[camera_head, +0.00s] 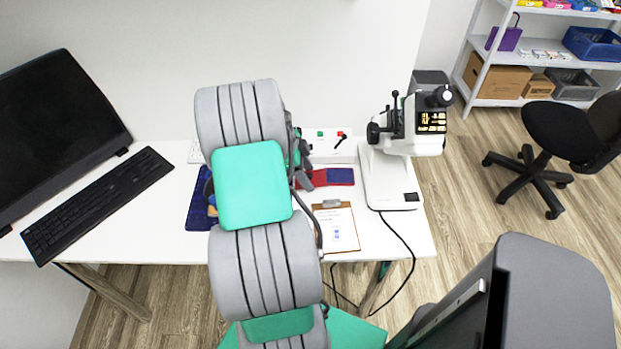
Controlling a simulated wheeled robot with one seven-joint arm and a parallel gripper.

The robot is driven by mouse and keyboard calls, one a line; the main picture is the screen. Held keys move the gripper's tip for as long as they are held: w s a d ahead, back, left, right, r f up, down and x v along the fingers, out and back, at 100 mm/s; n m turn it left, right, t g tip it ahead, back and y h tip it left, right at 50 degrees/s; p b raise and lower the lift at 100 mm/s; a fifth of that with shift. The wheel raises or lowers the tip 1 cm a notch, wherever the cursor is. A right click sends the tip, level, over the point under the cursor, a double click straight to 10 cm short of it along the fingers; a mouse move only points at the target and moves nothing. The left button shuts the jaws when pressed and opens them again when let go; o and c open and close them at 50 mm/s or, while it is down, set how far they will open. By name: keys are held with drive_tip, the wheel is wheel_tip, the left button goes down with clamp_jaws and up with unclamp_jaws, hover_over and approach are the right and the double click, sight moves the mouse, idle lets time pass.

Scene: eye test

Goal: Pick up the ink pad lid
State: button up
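A flat red and blue item (340,176) lies on the white table, right of my arm; it may be the ink pad with its lid, but I cannot tell which part is the lid. Its left end is hidden by my arm. My own grey and green arm fills the middle of the view. Dark parts at the far end of my arm show beside the item's left end. My gripper's fingers cannot be made out there, and I cannot tell whether they touch anything.
A clipboard (335,228) lies at the table's front. A white eye-test instrument (388,185) stands right of it, its cable hanging down. A dark blue tray (197,213) is partly behind my arm. A keyboard (97,205) and monitor (60,130) are left. A chair (545,170) stands right.

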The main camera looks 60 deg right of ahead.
drive_tip(key=c, duration=0.6)
drive_tip(key=shift+r, duration=0.15)
drive_tip(key=shift+c, duration=0.2)
